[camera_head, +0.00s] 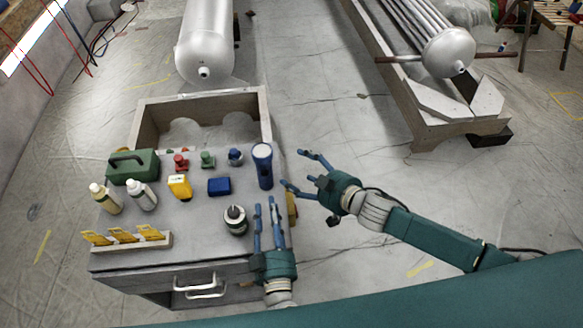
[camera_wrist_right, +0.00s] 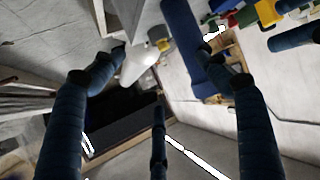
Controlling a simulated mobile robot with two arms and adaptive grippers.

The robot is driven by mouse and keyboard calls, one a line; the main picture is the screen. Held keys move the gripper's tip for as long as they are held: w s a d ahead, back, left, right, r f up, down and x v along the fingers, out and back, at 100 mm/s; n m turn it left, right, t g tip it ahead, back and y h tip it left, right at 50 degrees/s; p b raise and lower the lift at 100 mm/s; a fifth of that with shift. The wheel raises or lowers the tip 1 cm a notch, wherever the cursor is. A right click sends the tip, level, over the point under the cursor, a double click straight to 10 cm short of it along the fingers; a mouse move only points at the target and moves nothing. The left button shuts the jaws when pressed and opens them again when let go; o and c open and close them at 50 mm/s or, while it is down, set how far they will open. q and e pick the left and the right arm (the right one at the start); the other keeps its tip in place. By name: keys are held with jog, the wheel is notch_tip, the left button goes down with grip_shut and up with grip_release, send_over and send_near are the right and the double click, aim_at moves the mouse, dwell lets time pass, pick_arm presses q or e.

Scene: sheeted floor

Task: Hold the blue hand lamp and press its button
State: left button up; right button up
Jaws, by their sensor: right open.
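The blue hand lamp (camera_head: 263,168) stands upright near the right edge of the grey workbench top. A long blue body, apparently the lamp (camera_wrist_right: 183,45), shows at the top of the right wrist view; its button cannot be made out. My right gripper (camera_head: 293,169) is open and empty, just right of the lamp, with its fingers pointing toward it. No finger visibly touches the lamp. My left gripper (camera_head: 266,204) is lower in the head view, over the bench's right front part, its visible fingers spread apart and pointing away from me. It appears empty.
Near the lamp are a blue box (camera_head: 219,186), a dark round-topped item (camera_head: 235,219) and a blue-topped item (camera_head: 236,156). A green case (camera_head: 132,166), bottles and a yellow item (camera_head: 179,186) stand further left.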

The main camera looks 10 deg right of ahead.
aim_at(267, 158)
jog(key=s+a+r+y, duration=0.2)
jog(key=a+r, duration=0.2)
jog(key=r, duration=0.1)
jog(key=shift+n, duration=0.4)
jog(key=x, duration=1)
jog(key=shift+w+d+f, duration=0.2)
jog(key=shift+w+f, duration=0.1)
jog(key=c, duration=1.3)
pick_arm(q)
grip_shut()
pick_arm(e)
jog(key=shift+h, duration=0.3)
jog(key=shift+d+f, duration=0.1)
